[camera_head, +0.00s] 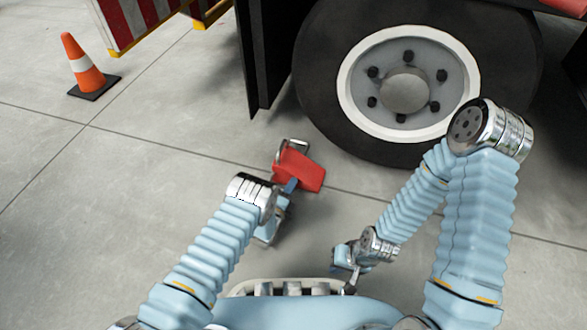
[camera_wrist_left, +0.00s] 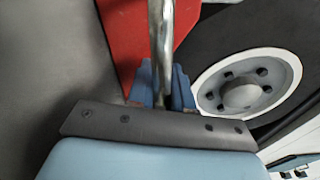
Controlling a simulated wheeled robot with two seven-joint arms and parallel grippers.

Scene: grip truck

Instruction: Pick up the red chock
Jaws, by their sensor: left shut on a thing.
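The red chock (camera_head: 304,170) is a red wedge with a metal bar handle, just left of the truck wheel in the head view. My left gripper (camera_head: 287,187) is at the chock and shut on its metal handle. In the left wrist view the handle (camera_wrist_left: 161,45) runs upright between the blue fingers (camera_wrist_left: 162,88), with the red chock body (camera_wrist_left: 135,38) behind it. Whether the chock touches the floor is hard to tell. My right gripper (camera_head: 348,268) hangs low in front of my base, and its fingers are too small to read.
The truck wheel (camera_head: 405,90) with a white rim stands behind and right of the chock. A dark flap (camera_head: 262,60) hangs left of the wheel. An orange and white cone (camera_head: 84,66) stands at far left. The concrete floor (camera_head: 120,190) at left is clear.

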